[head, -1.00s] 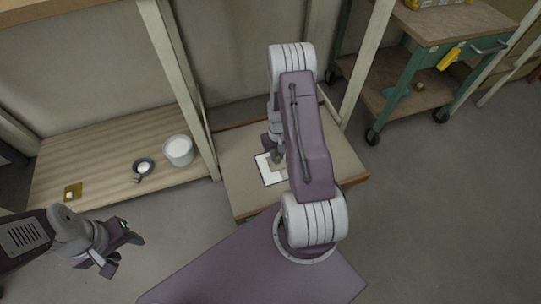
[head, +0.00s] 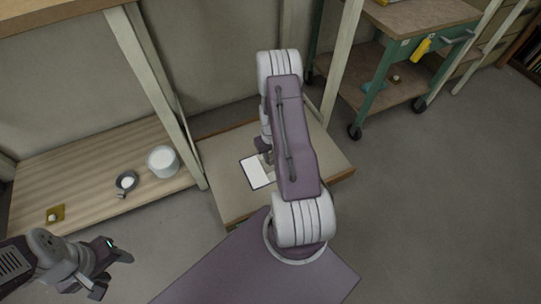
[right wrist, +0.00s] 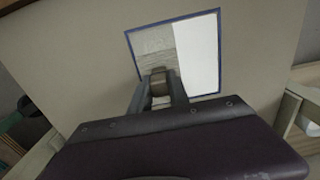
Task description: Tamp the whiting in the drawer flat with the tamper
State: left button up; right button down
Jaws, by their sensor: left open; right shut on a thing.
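In the right wrist view one side of the recess is smooth white (right wrist: 197,55) and the other is grey and rough (right wrist: 155,43); which part is loose whiting I cannot tell. My right gripper (right wrist: 159,88) is shut on a small brown block, seemingly the tamper (right wrist: 160,80), at the grey side's near edge. Whether it touches is unclear. My left gripper (head: 112,270) is open and empty at lower left, away from the drawer.
A white tub (head: 163,161), a dark cup with white contents (head: 126,183) and a yellowish plate (head: 55,215) stand on the slatted shelf at left. Pale upright posts flank the drawer. A green cart (head: 385,90) stands at upper right. The floor at right is clear.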

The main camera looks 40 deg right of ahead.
jog(key=shift+f, duration=0.2)
dwell(0.6)
jog(key=shift+f, duration=0.1)
dwell(0.8)
jog(key=shift+r+p, duration=1.1)
jog(key=shift+p, duration=0.15)
jog(key=shift+r, duration=0.15)
notch_tip(320, 180, up, 4)
jog(key=p, duration=0.4)
